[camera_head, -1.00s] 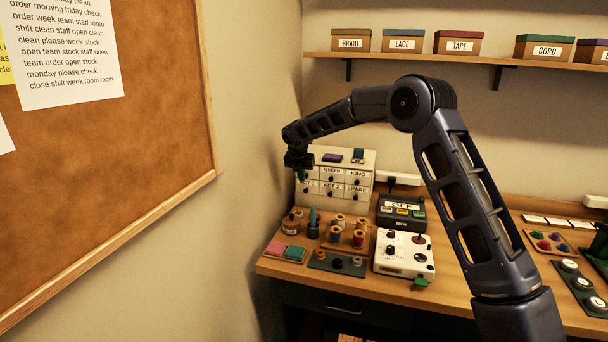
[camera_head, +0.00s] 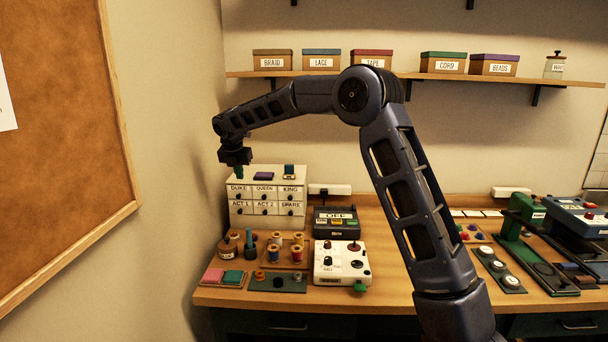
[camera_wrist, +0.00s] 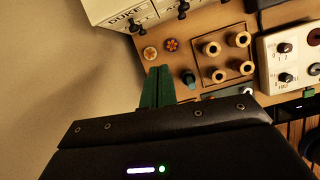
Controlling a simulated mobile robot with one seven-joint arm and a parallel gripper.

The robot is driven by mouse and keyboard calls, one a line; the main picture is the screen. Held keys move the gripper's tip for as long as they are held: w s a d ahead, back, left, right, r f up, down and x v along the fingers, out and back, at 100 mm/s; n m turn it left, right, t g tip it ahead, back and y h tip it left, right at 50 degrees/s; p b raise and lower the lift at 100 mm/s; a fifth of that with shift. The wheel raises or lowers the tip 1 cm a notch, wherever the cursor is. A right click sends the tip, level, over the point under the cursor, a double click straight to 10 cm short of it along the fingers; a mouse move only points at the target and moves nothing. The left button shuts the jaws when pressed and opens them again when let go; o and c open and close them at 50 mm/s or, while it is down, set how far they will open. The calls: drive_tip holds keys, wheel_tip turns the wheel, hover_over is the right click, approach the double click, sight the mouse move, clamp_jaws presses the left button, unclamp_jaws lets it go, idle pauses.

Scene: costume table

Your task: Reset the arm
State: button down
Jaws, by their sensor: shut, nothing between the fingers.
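My gripper (camera_head: 238,172) is at the end of my raised, bent arm, above the left end of the wooden table (camera_head: 380,285). It points down in front of the labelled drawer cabinet (camera_head: 243,208). In the wrist view its green fingers (camera_wrist: 158,88) are together with nothing between them. The fingers appear over bare wood, left of a board with thread spools (camera_wrist: 222,58). The cabinet's front also shows in the wrist view (camera_wrist: 115,10), at the top left. My gripper appears clear of the things on the table.
A dark device reading OFF (camera_head: 336,222) and a white control box (camera_head: 341,262) stand right of the spools. Pink and teal pads (camera_head: 223,277) lie at the front left. Labelled boxes (camera_head: 372,60) line the shelf above. The wall is close on the left.

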drive_tip(key=s+d+r+m, duration=0.2)
drive_tip(key=d+r+m, duration=0.15)
drive_tip(key=d, duration=0.55)
drive_tip(key=s+d+r+m, duration=0.2)
drive_tip(key=d+r+m, duration=0.15)
drive_tip(key=d, duration=0.55)
drive_tip(key=s+d+r+m, duration=0.25)
drive_tip(key=d+m, duration=0.25)
drive_tip(key=d, duration=0.4)
drive_tip(key=s+d+r+m, duration=0.1)
drive_tip(key=s+d+m, duration=0.35)
drive_tip(key=d, duration=0.35)
drive_tip(key=s+d+r+m, duration=0.1)
drive_tip(key=s+d+m, duration=0.35)
drive_tip(key=d, duration=0.45)
drive_tip(key=s+d+f+m, duration=0.4)
drive_tip(key=s+d+m, duration=0.2)
drive_tip(key=s, duration=0.4)
drive_tip(key=s+d+f+m, duration=0.4)
drive_tip(key=s+d+m, duration=0.3)
drive_tip(key=s, duration=0.4)
drive_tip(key=shift+d+f+t, duration=0.3)
